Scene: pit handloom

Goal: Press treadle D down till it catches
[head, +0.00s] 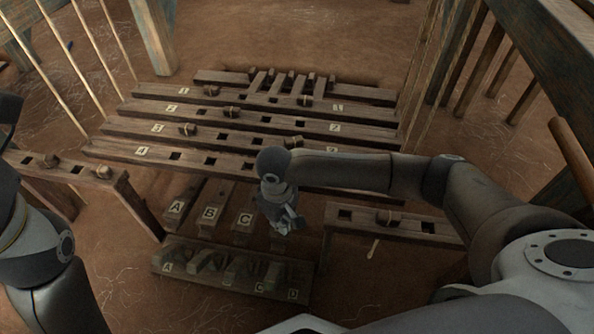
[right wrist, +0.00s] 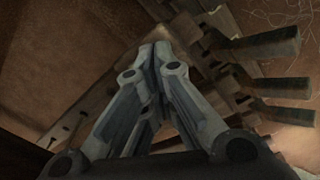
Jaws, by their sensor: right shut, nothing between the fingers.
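Treadles A (head: 178,205), B (head: 211,212) and C (head: 244,219) lie side by side with lettered ends in the head view. Treadle D (head: 277,242) is to the right of C and mostly hidden under my right gripper (head: 288,224). The right gripper is shut and empty, pointing down over D's place; I cannot tell whether it touches the wood. In the right wrist view its closed fingertips (right wrist: 160,47) meet over blurred wood. The catch rack (head: 225,283) stands in front, its letter D at the right end. My left gripper is out of the picture.
Slotted beams (head: 232,138) with numbered labels and pegs lie behind the treadles. A low slotted bench (head: 410,228) stands to the right, another (head: 72,172) to the left. Posts and cords rise at the sides. Bare earth shows in front.

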